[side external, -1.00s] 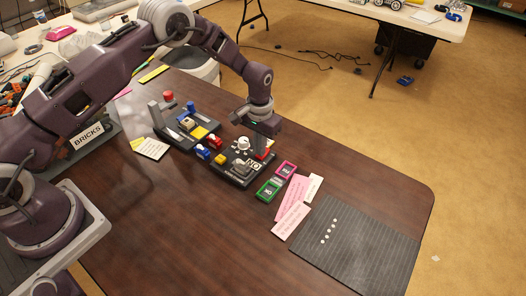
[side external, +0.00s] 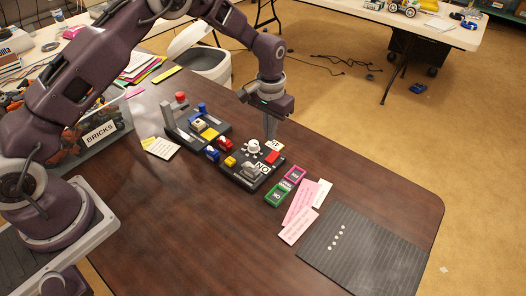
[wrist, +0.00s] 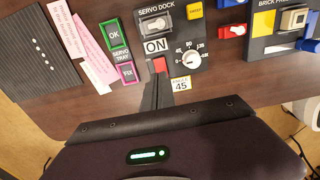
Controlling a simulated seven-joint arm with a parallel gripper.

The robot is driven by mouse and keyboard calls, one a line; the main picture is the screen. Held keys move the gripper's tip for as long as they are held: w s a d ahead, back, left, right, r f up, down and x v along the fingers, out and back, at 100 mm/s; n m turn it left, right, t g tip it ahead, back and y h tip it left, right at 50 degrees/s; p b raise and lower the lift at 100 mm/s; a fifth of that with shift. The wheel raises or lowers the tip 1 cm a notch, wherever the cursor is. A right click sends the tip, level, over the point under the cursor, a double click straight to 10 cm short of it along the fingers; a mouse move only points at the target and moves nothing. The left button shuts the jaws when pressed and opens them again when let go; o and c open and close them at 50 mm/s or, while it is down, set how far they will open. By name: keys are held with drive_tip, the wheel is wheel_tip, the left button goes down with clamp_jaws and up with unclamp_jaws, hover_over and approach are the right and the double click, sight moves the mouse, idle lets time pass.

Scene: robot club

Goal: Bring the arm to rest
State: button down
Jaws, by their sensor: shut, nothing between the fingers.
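My gripper (side external: 270,138) is shut and empty. In the side view its fingers point down above the far edge of the servo dock (side external: 240,179), apparently clear of it. In the wrist view the shut fingers (wrist: 158,88) show as one dark bar close to a red block (wrist: 160,65) on the dock and a card marked 45 (wrist: 181,84). The dock also carries a white knob (wrist: 191,58) and an ON label (wrist: 156,46). My arm reaches over from the left, bent at the elbow.
A second dark dock (side external: 183,136) with coloured parts stands left of the servo dock. Green (side external: 276,194) and magenta (side external: 295,174) trays, pink strips (side external: 300,203) and a black ribbed mat (side external: 365,255) lie to the right. A BRICKS bin (side external: 100,135) stands at left. The front table is clear.

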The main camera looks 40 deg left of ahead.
drive_tip(key=s+a+r+t, duration=0.1)
drive_tip(key=s+r, duration=0.5)
drive_tip(key=r, duration=0.6)
drive_tip(key=s+a+r+t, duration=0.2)
drive_tip(key=s+r, duration=0.4)
drive_tip(key=r, duration=0.6)
drive_tip(key=s+a+r+t, duration=0.1)
drive_tip(key=s+r+t, duration=0.1)
drive_tip(key=s, duration=2)
drive_tip(key=shift+s+a+r+t, duration=0.15)
drive_tip(key=shift+s+r+t, duration=0.15)
drive_tip(key=shift+r, duration=0.2)
